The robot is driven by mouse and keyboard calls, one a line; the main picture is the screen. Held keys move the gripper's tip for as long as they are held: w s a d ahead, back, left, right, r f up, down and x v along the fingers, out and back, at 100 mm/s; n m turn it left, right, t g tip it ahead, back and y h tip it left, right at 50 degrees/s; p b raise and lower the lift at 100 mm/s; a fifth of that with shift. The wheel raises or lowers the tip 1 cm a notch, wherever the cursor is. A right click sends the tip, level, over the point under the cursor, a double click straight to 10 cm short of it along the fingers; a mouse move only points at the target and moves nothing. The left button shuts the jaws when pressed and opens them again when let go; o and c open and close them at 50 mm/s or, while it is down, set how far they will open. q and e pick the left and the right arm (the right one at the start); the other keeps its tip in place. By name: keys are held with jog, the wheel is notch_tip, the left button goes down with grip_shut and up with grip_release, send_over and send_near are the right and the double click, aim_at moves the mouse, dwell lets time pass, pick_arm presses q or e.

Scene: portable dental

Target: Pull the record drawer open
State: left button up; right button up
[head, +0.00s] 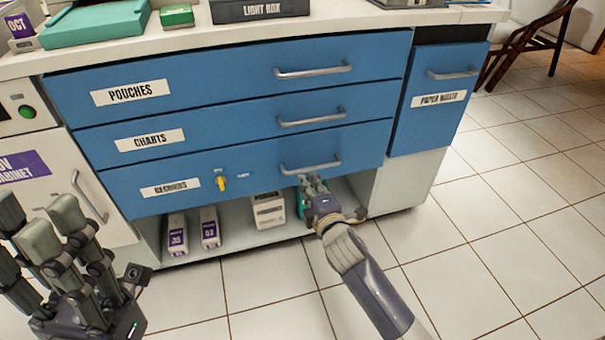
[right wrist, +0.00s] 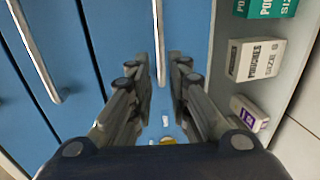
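The blue record drawer (head: 250,180) is the lowest of the stacked drawers, labelled RECORDS, and its front looks flush with the drawers above. Its metal bar handle (head: 310,166) is on the right half; in the right wrist view the handle (right wrist: 158,35) runs down between my fingers. My right gripper (head: 312,182) is at the handle, its fingers apart on either side of the bar; contact cannot be told. A key with a yellow tag (head: 221,183) hangs at the drawer's lock. My left gripper (head: 65,230) is open and empty at the lower left, away from the drawers.
The charts drawer (head: 220,138) and pouches drawer (head: 220,88) above are shut. An open shelf (head: 240,240) below holds several boxes, including a pouches box (right wrist: 257,60) near my right gripper. A paper waste bin front (head: 425,120) is at the right. The tiled floor (head: 500,220) is clear.

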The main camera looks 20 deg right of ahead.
aim_at(301, 171)
jog(key=b+x, duration=0.2)
jog(key=x, duration=0.5)
jog(key=shift+w+f+b, duration=0.15)
jog(key=shift+w+b, duration=0.25)
jog(key=shift+c, duration=0.4)
grip_shut()
